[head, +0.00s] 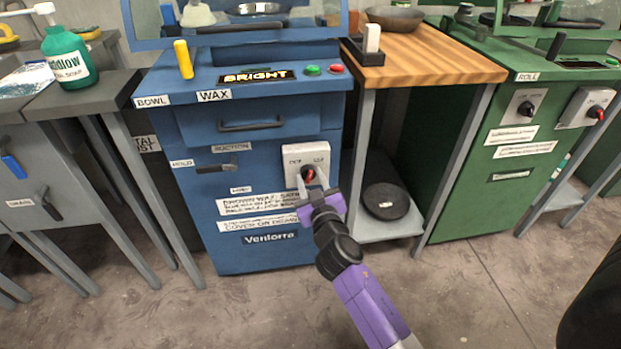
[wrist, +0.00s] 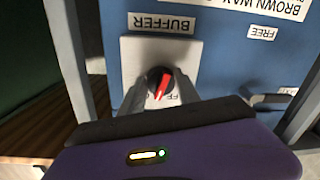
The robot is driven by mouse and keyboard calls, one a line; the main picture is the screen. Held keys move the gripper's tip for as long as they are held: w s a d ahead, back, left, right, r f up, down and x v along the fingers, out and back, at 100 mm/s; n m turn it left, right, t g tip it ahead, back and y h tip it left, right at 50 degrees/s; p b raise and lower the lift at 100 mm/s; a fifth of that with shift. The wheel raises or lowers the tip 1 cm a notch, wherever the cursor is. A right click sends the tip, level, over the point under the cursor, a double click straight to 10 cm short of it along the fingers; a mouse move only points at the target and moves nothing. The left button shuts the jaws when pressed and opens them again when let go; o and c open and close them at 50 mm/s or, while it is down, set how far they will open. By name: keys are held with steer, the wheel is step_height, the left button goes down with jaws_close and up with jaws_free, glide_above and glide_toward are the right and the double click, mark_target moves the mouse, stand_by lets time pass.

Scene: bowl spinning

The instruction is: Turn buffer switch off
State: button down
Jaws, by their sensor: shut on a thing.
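The buffer switch is a black rotary knob with a red pointer (wrist: 161,82) on a light grey box (head: 293,152) on the front of the blue cabinet (head: 190,215). In the wrist view a label (wrist: 161,23) reading BUFFER sits by the box, upside down. My gripper (head: 313,182) is at the knob, with one finger on each side of it, shut on it. In the wrist view the knob shows between the two fingers (wrist: 160,92). The fingers hide part of the box's lettering.
The blue cabinet has a drawer handle (head: 251,125) above and a small lever (head: 217,168) left of the box. A wooden-topped table (head: 425,55) with a black disc (head: 386,201) on its lower shelf stands right. A green cabinet (head: 465,195) stands beyond. Floor in front is clear.

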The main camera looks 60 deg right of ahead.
steer(key=n+p, duration=0.1)
steer(key=n, duration=0.5)
steer(key=shift+r+p, duration=0.2)
steer(key=shift+p, duration=0.1)
steer(key=n+g+p, duration=0.1)
steer(key=n, duration=0.4)
steer(key=shift+n, duration=0.4)
steer(key=c, duration=0.9)
jaws_free()
steer(key=shift+v, duration=3.95)
steer(key=shift+f, duration=0.1)
